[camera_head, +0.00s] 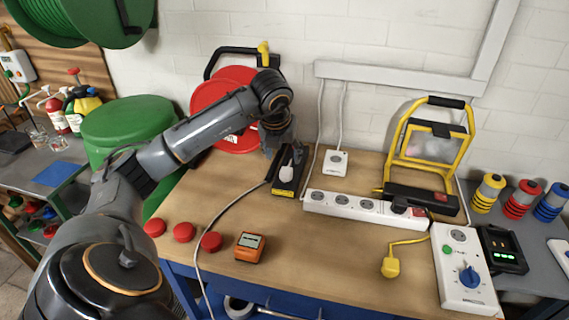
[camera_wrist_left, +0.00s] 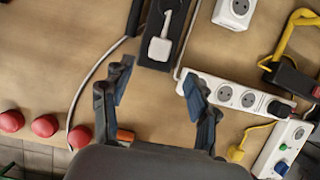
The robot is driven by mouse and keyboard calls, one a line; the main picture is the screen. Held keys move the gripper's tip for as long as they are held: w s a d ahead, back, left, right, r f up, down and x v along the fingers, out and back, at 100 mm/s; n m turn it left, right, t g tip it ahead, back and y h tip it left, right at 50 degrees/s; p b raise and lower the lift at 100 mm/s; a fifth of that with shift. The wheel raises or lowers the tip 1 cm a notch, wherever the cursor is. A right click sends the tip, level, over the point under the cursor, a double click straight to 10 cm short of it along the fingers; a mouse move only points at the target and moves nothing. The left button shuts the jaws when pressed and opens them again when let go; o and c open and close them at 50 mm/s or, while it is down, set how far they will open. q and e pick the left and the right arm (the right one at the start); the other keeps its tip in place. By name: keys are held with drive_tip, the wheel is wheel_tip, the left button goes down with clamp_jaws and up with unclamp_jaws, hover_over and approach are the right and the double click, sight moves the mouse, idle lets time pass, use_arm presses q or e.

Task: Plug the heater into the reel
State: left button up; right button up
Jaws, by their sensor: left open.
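A red cable reel (camera_head: 224,103) with a black handle stands at the back of the bench against the wall. In front of it lies a long black block (camera_head: 285,182) with a yellow front edge; a white plug (camera_head: 287,171) sits on it, also in the left wrist view (camera_wrist_left: 160,48). I cannot tell whether this plug is seated. A yellow plug (camera_head: 390,266) on a yellow cord lies on the bench. I cannot make out the heater. My left gripper (camera_head: 280,150) reaches over the block's far end; in the left wrist view (camera_wrist_left: 158,92) its fingers are open and empty.
A white power strip (camera_head: 345,204) holds a black plug. A yellow-framed lamp (camera_head: 432,150) stands behind it. A white socket box (camera_head: 335,162), an orange meter (camera_head: 249,247), red knobs (camera_head: 184,232) and a grey cable (camera_head: 232,208) are on the bench.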

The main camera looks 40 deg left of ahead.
use_arm(q)
drive_tip(key=v, duration=0.3)
drive_tip(key=shift+s+r, duration=0.1)
drive_tip(key=shift+r, duration=0.15)
drive_tip(key=shift+f, duration=0.1)
idle(0.3)
